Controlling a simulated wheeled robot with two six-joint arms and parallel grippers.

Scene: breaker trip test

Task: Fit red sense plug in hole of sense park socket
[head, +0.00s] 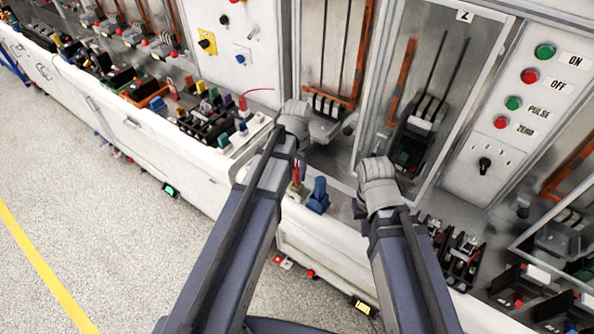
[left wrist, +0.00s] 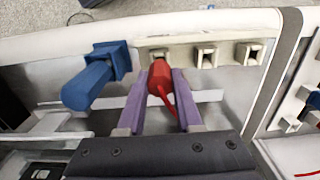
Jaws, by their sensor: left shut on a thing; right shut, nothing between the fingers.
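The red sense plug (left wrist: 160,82) is between the purple fingers of my left gripper (left wrist: 160,88), which is shut on it. Its far end is at the leftmost visible hole of a beige socket strip (left wrist: 182,51); I cannot tell whether it is inside. A thin red tail runs from the plug back toward the gripper. In the head view, my left gripper (head: 297,178) is mostly hidden by my arm, with a bit of red showing. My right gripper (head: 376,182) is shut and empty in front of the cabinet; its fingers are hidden.
A blue plug (left wrist: 92,78) sits close left of the red plug and also shows in the head view (head: 318,195). Two more square holes lie right on the strip. A button panel (head: 510,100) stands at right. The floor (head: 90,215) at left is clear.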

